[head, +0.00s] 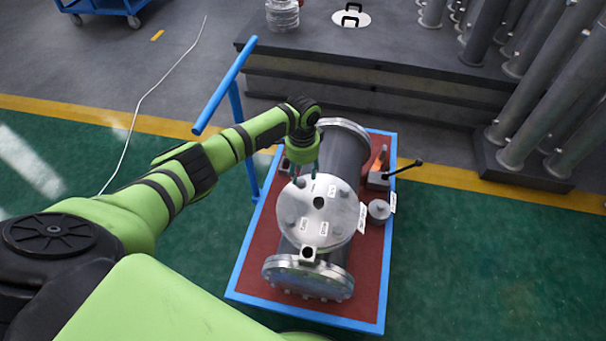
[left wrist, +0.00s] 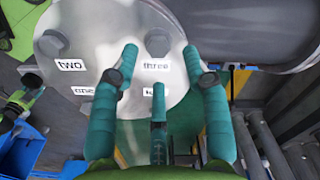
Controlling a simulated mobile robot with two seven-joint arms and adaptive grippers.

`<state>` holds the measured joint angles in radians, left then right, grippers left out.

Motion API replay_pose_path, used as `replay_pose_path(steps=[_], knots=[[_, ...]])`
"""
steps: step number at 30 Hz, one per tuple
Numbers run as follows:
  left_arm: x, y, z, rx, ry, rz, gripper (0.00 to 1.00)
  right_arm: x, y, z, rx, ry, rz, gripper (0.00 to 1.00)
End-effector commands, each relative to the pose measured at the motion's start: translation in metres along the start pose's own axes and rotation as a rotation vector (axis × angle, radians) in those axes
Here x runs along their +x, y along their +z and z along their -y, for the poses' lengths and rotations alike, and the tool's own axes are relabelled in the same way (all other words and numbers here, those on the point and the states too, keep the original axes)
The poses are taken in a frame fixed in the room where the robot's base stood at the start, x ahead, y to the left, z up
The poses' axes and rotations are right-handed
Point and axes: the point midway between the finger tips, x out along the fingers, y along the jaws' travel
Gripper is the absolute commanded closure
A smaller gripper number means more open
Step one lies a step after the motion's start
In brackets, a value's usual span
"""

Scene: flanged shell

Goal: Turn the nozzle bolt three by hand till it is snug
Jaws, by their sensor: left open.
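The round flange cover (head: 336,205) sits on top of the grey shell and carries bolts and white labels. In the left wrist view, nozzle bolt three (left wrist: 157,42) is a dark hex head standing in the cover (left wrist: 100,22), just above its "three" label (left wrist: 156,66). My left gripper (head: 305,174) reaches down at the cover's far edge. In the left wrist view the three teal fingers of my left gripper (left wrist: 160,70) are spread open and empty. The bolt shows between the two outer fingertips; I cannot tell whether they touch it. My right gripper is not recognisable in either view.
Another hex bolt (left wrist: 50,42) stands above the "two" label. The shell lies on a red-topped cart (head: 368,285) with a blue edge and push handle (head: 226,85). A small grey knobbed part (head: 379,210) stands right of the cover. Grey pipes (head: 545,105) stand at the right.

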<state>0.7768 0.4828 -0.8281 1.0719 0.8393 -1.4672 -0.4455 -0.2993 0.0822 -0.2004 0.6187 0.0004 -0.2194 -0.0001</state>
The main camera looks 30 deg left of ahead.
Motion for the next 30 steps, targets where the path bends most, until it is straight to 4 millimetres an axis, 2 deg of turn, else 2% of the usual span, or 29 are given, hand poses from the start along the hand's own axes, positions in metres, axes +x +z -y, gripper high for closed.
replay_pose_path(steps=[1, 6, 12, 18, 30], knots=[[-0.012, -0.001, 0.001, 0.001, -0.003, -0.005, 0.53, 0.0, 0.0, 0.001, 0.0, -0.001, 0.0, 0.6], [-0.05, -0.002, 0.001, 0.001, -0.005, -0.006, 0.53, 0.0, 0.0, 0.001, 0.001, -0.001, 0.0, 0.6], [-0.083, -0.003, 0.001, 0.001, -0.003, -0.007, 0.53, 0.0, 0.0, 0.002, 0.001, -0.002, 0.0, 0.6], [-0.095, -0.002, 0.0, 0.001, -0.002, -0.005, 0.53, 0.0, 0.0, 0.002, 0.001, -0.002, 0.0, 0.6], [-0.096, -0.002, 0.0, 0.001, -0.001, -0.004, 0.53, 0.0, 0.0, 0.002, 0.001, -0.002, 0.0, 0.6]])
